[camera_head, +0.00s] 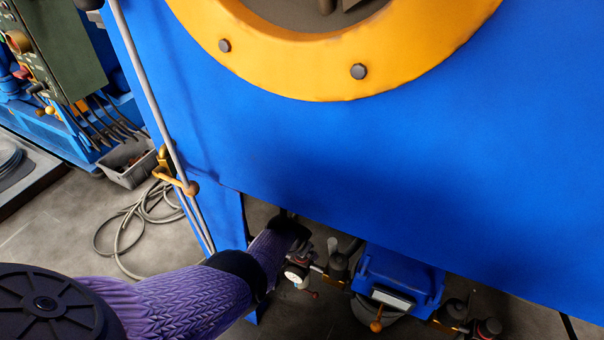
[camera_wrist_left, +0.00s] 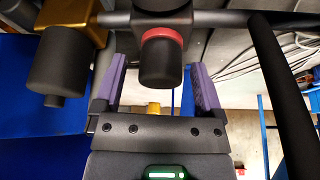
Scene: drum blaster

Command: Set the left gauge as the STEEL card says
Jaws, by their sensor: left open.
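A small round white-faced gauge (camera_head: 295,275) sits on the pipework under the blue machine, just below my left gripper (camera_head: 301,240). Its reading is too small to tell. In the left wrist view my left gripper (camera_wrist_left: 158,88) is open, with its purple fingers spread. A black knob with a red ring (camera_wrist_left: 161,50) shows between the fingers; I cannot tell how far it reaches between them, and no grip on it shows. No STEEL card is visible in either view. My right gripper is out of view.
The blue machine (camera_head: 330,150) with its orange ring (camera_head: 300,85) overhangs the pipework. A blue valve block (camera_head: 398,277) is right of the gauge. A dark cylinder (camera_wrist_left: 62,68) stands left of the fingers. A coiled hose (camera_head: 140,222) and grey bin (camera_head: 128,163) are on the floor.

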